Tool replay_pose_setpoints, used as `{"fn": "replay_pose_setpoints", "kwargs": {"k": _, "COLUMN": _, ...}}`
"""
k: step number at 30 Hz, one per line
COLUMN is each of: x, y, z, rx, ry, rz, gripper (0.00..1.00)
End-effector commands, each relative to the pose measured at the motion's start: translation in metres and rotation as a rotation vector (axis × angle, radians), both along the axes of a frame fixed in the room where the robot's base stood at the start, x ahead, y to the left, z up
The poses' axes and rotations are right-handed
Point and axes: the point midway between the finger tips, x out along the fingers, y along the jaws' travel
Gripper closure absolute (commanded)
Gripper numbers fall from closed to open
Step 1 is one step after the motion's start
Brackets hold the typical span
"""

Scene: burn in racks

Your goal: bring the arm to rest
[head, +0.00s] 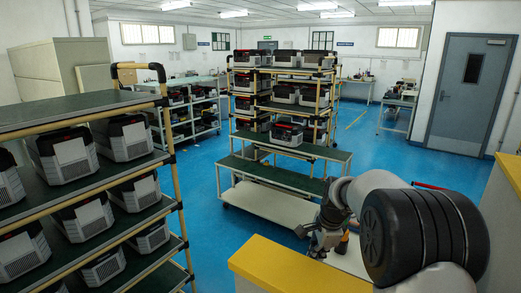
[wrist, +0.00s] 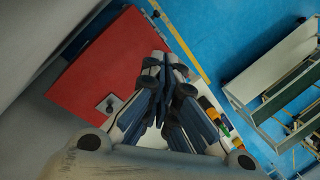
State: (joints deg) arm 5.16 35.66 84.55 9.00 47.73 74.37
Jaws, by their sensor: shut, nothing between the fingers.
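My gripper (wrist: 168,62) is in the middle of the wrist view, its two fingers together at the tips with nothing between them. In the head view my arm (head: 375,195) reaches in from the lower right, and the gripper end (head: 322,240) hangs near the end of a yellow-topped wall. Part of the gripper is hidden there behind the arm and wall.
A red panel (wrist: 105,75) lies close beneath the gripper. The yellow-topped wall (head: 290,268) is near the arm. A rack of battery-like units (head: 70,200) stands at left, another rack (head: 285,165) in the middle. Blue floor (head: 215,240) is free between them.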

Motion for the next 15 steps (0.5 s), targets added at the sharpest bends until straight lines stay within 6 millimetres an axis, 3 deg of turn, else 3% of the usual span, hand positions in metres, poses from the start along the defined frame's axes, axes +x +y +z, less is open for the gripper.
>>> {"fn": "replay_pose_setpoints", "kwargs": {"k": 1, "x": -0.017, "y": 0.004, "z": 0.031, "rx": -0.025, "ry": -0.031, "rz": 0.079, "gripper": 1.00}}
{"fn": "replay_pose_setpoints", "kwargs": {"k": 6, "x": -0.079, "y": 0.012, "z": 0.100, "rx": -0.121, "ry": -0.101, "rz": 0.354, "gripper": 1.00}}
{"fn": "replay_pose_setpoints", "kwargs": {"k": 10, "x": -0.134, "y": 0.018, "z": 0.138, "rx": -0.204, "ry": -0.151, "rz": 0.563, "gripper": 1.00}}
{"fn": "replay_pose_setpoints", "kwargs": {"k": 15, "x": -0.211, "y": 0.023, "z": 0.166, "rx": -0.320, "ry": -0.209, "rz": 0.830, "gripper": 1.00}}
